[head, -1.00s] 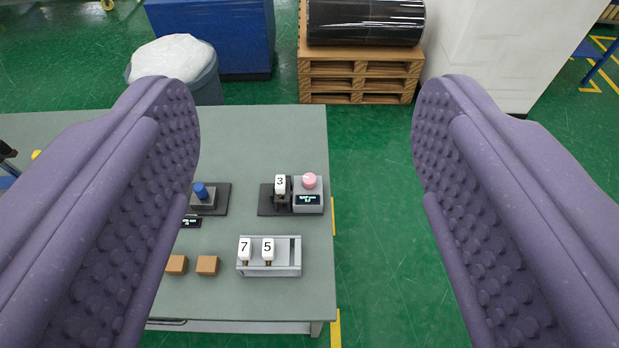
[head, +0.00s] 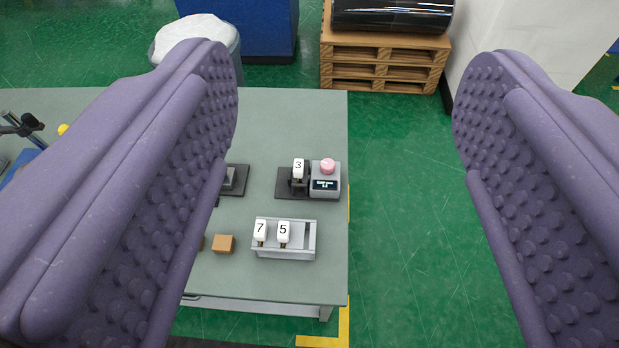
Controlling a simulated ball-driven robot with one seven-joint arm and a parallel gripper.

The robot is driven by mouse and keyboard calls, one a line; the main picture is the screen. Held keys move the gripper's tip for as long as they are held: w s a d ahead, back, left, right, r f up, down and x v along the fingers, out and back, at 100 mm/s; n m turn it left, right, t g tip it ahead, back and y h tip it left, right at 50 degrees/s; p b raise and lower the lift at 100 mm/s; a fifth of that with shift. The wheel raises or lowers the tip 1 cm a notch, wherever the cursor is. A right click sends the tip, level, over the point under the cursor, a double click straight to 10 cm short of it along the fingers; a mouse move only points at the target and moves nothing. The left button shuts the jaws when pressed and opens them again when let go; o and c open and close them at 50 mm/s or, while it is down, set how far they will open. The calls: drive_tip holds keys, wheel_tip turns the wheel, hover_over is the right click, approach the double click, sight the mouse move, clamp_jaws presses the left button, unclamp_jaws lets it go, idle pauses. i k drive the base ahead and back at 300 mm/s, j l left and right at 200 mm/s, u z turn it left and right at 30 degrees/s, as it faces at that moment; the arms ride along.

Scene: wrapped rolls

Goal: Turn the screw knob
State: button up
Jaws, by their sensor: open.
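A round pink knob (head: 327,166) sits on top of a grey box (head: 325,186) with a small lit display, near the table's right edge. I cannot tell for certain that it is the screw knob. A white tag marked 3 (head: 298,168) stands in a dark holder just left of the box. My gripper (head: 348,58) is wide open and empty; its two purple padded fingers frame the picture. The knob lies between them in the view, well beyond and untouched.
The grey-green table (head: 285,110) has a grey rack (head: 300,253) holding white tags 7 and 5, with a brown block (head: 223,244) beside it. A wooden pallet (head: 383,60) with a black wrapped roll stands behind. Green floor right of the table is clear.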

sight(327, 164)
drive_tip(key=i, duration=0.85)
